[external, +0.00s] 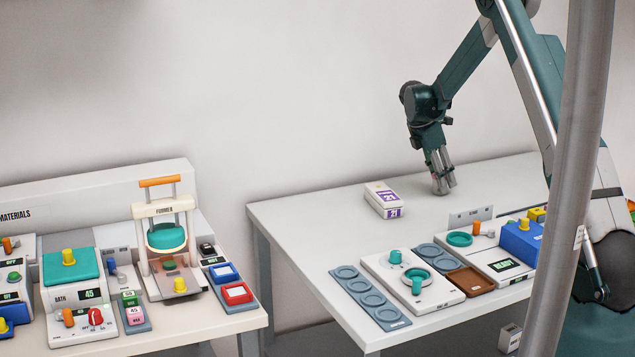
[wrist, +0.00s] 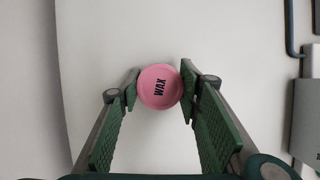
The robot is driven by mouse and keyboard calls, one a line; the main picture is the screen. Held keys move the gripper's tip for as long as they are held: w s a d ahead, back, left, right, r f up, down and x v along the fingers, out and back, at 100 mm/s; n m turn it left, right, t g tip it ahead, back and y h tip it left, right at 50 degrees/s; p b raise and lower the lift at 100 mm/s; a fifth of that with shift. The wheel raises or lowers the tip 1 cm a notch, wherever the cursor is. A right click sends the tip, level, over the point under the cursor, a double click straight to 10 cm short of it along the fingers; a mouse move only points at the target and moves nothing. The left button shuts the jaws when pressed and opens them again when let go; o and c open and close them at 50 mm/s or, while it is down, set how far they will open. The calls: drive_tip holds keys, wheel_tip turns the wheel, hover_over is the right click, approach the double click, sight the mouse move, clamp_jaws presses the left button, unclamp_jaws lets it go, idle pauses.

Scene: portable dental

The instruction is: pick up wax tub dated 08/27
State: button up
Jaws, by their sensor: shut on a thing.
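A round pink tub (wrist: 159,93) with the word WAX on its top is between the fingertips of my gripper (wrist: 160,86) in the wrist view. The pads touch it on both sides and the gripper is shut on it. No date can be read on it. In the external view my gripper (external: 443,184) points down low over the back of the right table, and I cannot make out the tub there. Whether the tub rests on the table or is just above it cannot be told.
A white and purple box (external: 384,199) stands left of my gripper on the right table (external: 310,216). Nearer the front are a grey tray with round wells (external: 370,297), a white device (external: 446,293) and a blue box (external: 521,240). The left table holds several devices.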

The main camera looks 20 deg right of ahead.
drive_tip(key=shift+r, duration=0.15)
wheel_tip(320, 180, up, 10)
drive_tip(key=shift+f+p, duration=0.1)
drive_tip(key=shift+p, duration=0.55)
idle(0.4)
